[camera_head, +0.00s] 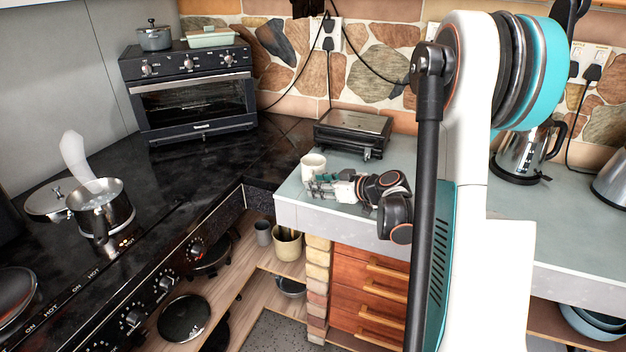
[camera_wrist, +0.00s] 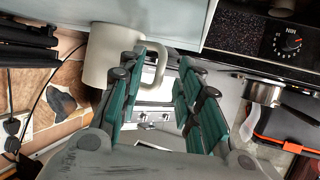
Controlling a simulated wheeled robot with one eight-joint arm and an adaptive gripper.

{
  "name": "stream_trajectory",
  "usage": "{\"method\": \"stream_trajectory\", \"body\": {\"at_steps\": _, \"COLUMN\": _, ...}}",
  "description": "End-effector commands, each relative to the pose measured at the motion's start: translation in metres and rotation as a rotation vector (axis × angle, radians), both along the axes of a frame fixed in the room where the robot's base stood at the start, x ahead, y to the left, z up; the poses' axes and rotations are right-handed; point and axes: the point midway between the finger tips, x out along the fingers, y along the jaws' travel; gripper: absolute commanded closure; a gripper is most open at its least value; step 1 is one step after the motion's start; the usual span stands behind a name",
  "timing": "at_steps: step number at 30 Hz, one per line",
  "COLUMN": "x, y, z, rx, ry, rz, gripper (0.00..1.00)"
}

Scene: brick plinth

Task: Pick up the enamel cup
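The enamel cup (camera_head: 313,163) is pale cream and stands on the grey counter near its left corner. In the wrist view the cup (camera_wrist: 103,48) appears inverted at the upper left, with its handle (camera_wrist: 158,72) pointing right. My gripper (camera_head: 318,187) is low over the counter, just in front of the cup. In the wrist view my gripper (camera_wrist: 164,68) is open with teal finger pads. The left finger overlaps the cup's side, and the handle reaches into the gap between the fingers. I cannot tell whether a finger touches the cup.
A black grill (camera_head: 352,131) stands behind the cup. The dark hob counter (camera_head: 205,165) adjoins on the left, with a steel pot (camera_head: 101,208) on it. A small oven (camera_head: 190,90) stands at the back left. A kettle (camera_head: 527,150) stands right, beyond my arm.

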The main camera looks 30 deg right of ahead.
Motion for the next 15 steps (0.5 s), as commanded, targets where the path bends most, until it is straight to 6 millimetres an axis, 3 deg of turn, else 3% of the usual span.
{"method": "stream_trajectory", "body": {"at_steps": 3, "x": 0.0120, "y": 0.0060, "z": -0.0066, "rx": 0.001, "ry": 0.000, "rz": 0.003, "gripper": 0.68}}
{"method": "stream_trajectory", "body": {"at_steps": 10, "x": 0.0137, "y": 0.0058, "z": -0.0055, "rx": 0.001, "ry": 0.000, "rz": 0.001, "gripper": 0.68}}
{"method": "stream_trajectory", "body": {"at_steps": 15, "x": 0.0136, "y": 0.0058, "z": -0.0055, "rx": 0.001, "ry": 0.000, "rz": 0.001, "gripper": 1.00}}
